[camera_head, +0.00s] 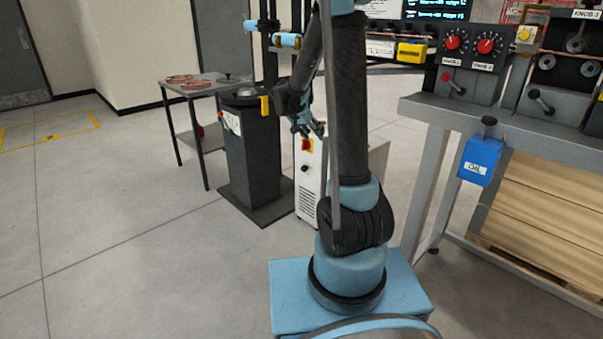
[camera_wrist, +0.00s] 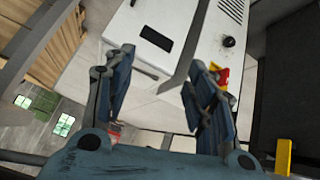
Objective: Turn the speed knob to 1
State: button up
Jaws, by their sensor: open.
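A small black knob (camera_head: 305,168) is on the front of a white cabinet (camera_head: 310,190), below a red and yellow switch (camera_head: 307,146). In the wrist view, a black knob (camera_wrist: 229,42) shows on a white cabinet face (camera_wrist: 190,30), with a red and yellow switch (camera_wrist: 221,76) partly behind the right finger. Two red knobs (camera_head: 453,42) (camera_head: 486,45) sit on a dark panel at the upper right. I cannot read which knob is for speed. My gripper (camera_head: 310,128) is open and empty in front of the white cabinet; it also shows in the wrist view (camera_wrist: 163,75).
A dark pedestal machine (camera_head: 250,150) with a yellow handle (camera_head: 265,105) stands left of the white cabinet. A small table (camera_head: 205,86) with copper-coloured coils is behind it. A grey workbench (camera_head: 425,190) with a blue box (camera_head: 481,158) is right. Floor at left is open.

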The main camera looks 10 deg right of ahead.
jog(key=w+a+f+m+t+h, duration=0.1)
jog(key=w+a+f+m, duration=0.15)
jog(key=w+f, duration=0.4)
jog(key=w+a+f+m+t+h, duration=0.1)
jog(key=w+a+f, duration=0.3)
jog(key=w+f, duration=0.3)
jog(key=m+t+h, duration=0.2)
send_near(303, 169)
jog(key=x, duration=0.9)
jog(key=shift+f, duration=0.1)
jog(key=c, duration=1.1)
jog(key=shift+a, duration=0.15)
